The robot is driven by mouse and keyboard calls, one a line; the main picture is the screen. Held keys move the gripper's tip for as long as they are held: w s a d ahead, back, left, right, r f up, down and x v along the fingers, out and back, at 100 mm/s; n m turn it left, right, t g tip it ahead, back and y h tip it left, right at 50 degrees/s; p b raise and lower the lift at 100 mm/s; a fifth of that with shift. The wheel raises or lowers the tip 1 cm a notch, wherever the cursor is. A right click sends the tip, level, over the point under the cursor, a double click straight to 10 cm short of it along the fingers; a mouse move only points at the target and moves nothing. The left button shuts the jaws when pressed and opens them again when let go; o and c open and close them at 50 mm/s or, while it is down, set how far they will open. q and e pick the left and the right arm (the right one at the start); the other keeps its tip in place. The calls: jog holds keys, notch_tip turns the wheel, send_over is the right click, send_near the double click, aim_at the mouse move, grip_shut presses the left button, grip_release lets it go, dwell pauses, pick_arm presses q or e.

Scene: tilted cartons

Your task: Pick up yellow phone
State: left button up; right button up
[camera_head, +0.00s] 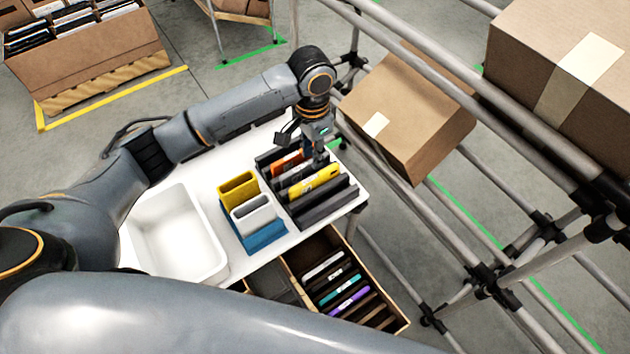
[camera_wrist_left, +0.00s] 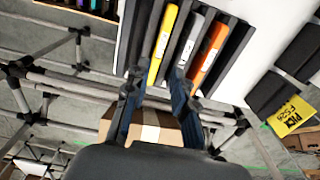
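The yellow phone (camera_head: 315,182) stands on edge in a black slotted rack (camera_head: 312,212) on the white table. In the left wrist view the yellow phone (camera_wrist_left: 162,45) is beside a grey phone (camera_wrist_left: 191,42) and an orange phone (camera_wrist_left: 208,55). The orange phone also shows in the head view (camera_head: 287,162). My left gripper (camera_head: 319,158) points down over the rack, close to the yellow phone. In the left wrist view my left gripper (camera_wrist_left: 157,78) has its fingers apart, with the yellow phone's near end showing between them. Contact cannot be told. My right gripper is not in view.
Yellow, white and blue holders (camera_head: 255,213) stand left of the rack, beside an empty white bin (camera_head: 177,236). A carton of coloured items (camera_head: 402,322) sits below the table edge. Pipe shelving with tilted cartons (camera_head: 405,113) is close on the right.

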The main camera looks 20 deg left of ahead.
aim_at(315, 176)
pick_arm(q)
jog(key=f, duration=0.9)
jog(key=shift+w+d+f+p, duration=0.1)
jog(key=shift+w+d+p, duration=0.05)
jog(key=shift+w+p, duration=0.15)
jog(key=shift+c, duration=0.2)
grip_shut()
